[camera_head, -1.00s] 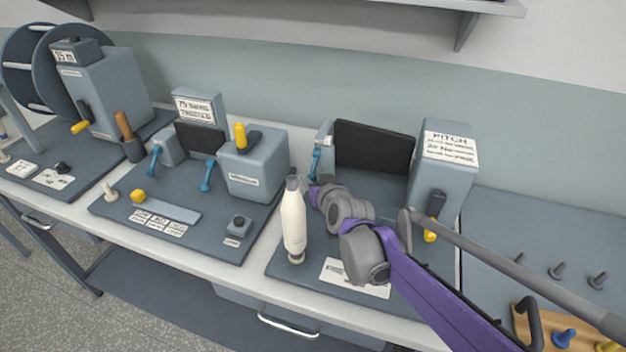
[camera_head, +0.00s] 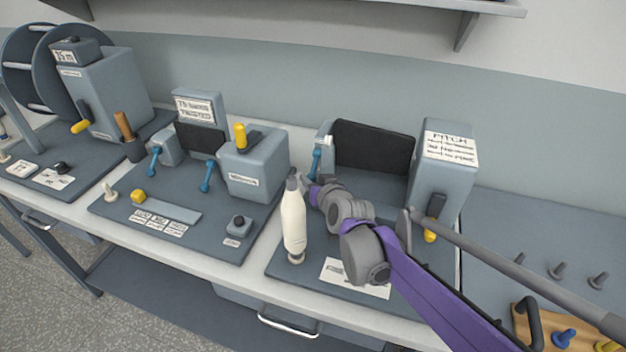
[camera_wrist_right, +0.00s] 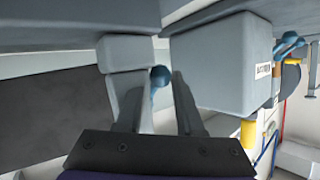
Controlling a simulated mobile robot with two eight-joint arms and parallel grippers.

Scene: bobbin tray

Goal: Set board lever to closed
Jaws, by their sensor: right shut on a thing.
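A blue lever (camera_head: 316,160) stands on the small grey block at the left side of the dark panel (camera_head: 374,147) of the right-hand station. My right gripper (camera_head: 307,182) is at this lever, low in front of it; its fingers are small and partly hidden in the head view. In the right wrist view the two fingers (camera_wrist_right: 158,100) stand either side of the blue lever's knob (camera_wrist_right: 160,76), shut on it. Which label belongs to this lever cannot be read. My left gripper is not in view.
A white bottle-shaped thing (camera_head: 293,222) stands upright just left of my right gripper. A grey box with a yellow-handled lever (camera_head: 430,236) is to the right. The middle station has two more blue levers (camera_head: 207,176) and a grey box (camera_head: 252,165).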

